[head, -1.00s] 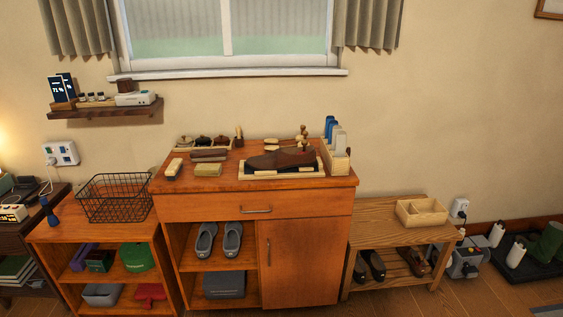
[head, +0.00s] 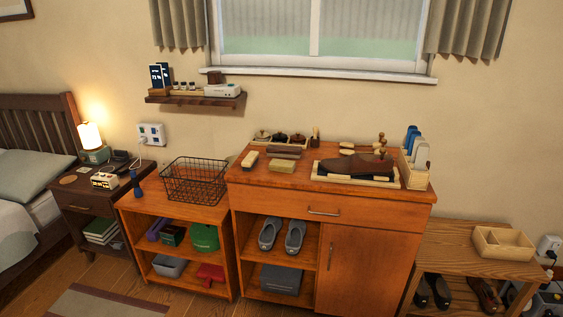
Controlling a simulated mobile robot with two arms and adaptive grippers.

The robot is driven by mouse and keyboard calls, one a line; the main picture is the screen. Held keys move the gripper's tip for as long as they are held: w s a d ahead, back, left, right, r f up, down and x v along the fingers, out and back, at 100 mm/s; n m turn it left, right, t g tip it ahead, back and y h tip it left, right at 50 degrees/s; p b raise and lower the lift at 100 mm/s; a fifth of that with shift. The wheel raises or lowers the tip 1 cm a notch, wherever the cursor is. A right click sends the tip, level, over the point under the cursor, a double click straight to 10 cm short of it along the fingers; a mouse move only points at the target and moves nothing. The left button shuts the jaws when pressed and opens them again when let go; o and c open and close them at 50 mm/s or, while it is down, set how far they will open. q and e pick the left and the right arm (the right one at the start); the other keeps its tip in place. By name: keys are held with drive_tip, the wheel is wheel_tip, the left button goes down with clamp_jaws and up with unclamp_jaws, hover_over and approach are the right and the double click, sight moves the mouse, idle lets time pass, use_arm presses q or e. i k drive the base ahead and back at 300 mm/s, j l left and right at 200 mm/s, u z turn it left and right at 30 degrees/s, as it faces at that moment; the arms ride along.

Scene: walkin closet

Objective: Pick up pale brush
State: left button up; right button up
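A small pale block-shaped item with a cream top, which looks like the pale brush (head: 250,159), lies at the left end of the wooden cabinet top (head: 320,188) in the head view. Beside it are a brown brush-like block (head: 285,152) and a yellowish block (head: 281,166). At this size I cannot tell bristles on any of them. Neither of my grippers shows in the head view.
A shoe on a tray (head: 356,168) and an upright holder with blue and pale items (head: 414,158) stand on the right of the cabinet top. A wire basket (head: 195,181) is on the lower shelf unit at left. A bench with a divided box (head: 502,242) is at right.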

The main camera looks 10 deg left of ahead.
sight(250, 161)
drive_tip(key=i+j+z, duration=0.1)
drive_tip(key=z, duration=0.3)
drive_tip(key=i+j+z, duration=0.1)
drive_tip(key=j+z, duration=0.5)
drive_tip(key=z, duration=0.15)
drive_tip(key=i, duration=0.05)
